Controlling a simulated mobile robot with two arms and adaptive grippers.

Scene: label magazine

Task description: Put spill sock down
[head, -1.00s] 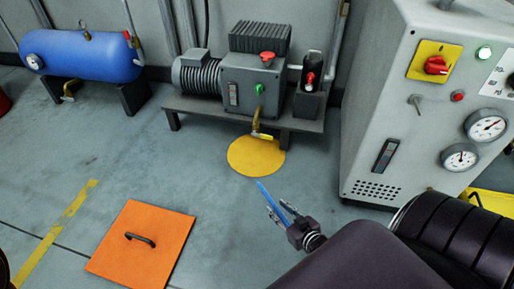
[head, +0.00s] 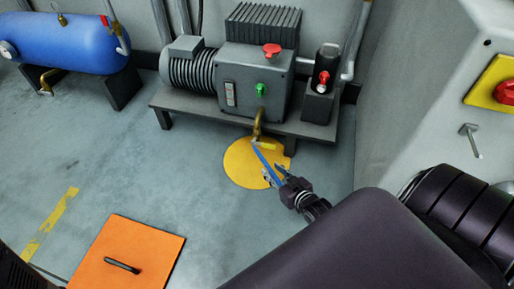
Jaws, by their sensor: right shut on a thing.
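The sock's far end points up and left, close to the brass drain tap (head: 257,128) below the pump. The gripper and sock appear over the right part of the yellow round patch (head: 240,168) on the floor. I cannot tell whether the sock touches the floor. My left gripper is not in view.
The grey pump unit (head: 253,85) stands on a low dark bench (head: 195,108) behind the patch. A blue tank (head: 75,42) is at the upper left. An orange plate (head: 145,250) with a handle lies lower left. A grey cabinet (head: 420,110) stands right. Floor left of the patch is clear.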

